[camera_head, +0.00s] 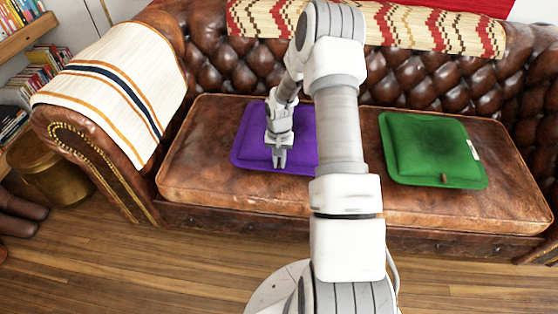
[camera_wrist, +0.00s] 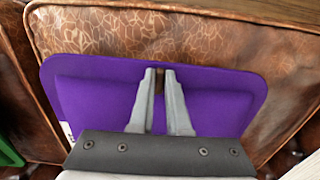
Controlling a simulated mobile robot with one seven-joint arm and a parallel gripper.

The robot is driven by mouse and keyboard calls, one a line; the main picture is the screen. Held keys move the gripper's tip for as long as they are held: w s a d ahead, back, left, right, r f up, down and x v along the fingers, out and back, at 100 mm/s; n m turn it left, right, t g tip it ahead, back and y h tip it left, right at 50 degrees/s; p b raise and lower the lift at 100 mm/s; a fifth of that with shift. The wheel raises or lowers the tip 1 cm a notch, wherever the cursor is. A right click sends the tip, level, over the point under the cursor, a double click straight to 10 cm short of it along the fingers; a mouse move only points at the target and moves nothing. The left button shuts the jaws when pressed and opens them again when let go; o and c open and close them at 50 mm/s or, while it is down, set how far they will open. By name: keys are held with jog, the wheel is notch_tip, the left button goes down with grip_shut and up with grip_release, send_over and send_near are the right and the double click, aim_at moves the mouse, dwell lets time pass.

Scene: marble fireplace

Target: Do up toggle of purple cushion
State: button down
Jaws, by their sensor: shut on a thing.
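The purple cushion (camera_head: 252,140) lies flat on the left part of the brown leather sofa seat, and it fills the middle of the wrist view (camera_wrist: 215,95). My gripper (camera_head: 280,163) is over the cushion near its front edge. In the wrist view my gripper (camera_wrist: 160,75) has its two fingertips close together on a small brown toggle (camera_wrist: 160,84) near that edge. The fingers hide most of the toggle, and I cannot tell how it sits relative to any loop. My arm hides the cushion's right side in the head view.
A green cushion (camera_head: 425,145) with a small brown toggle at its front edge lies on the right of the seat (camera_head: 350,205). A striped throw (camera_head: 110,85) covers the left armrest. The tufted backrest (camera_head: 215,60) rises behind. Wooden floor (camera_head: 150,245) is open in front.

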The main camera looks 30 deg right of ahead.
aim_at(279, 164)
jog(key=c, duration=0.9)
grip_release()
notch_tip(279, 164, up, 18)
jog(key=p, duration=0.5)
jog(key=shift+f, duration=0.25)
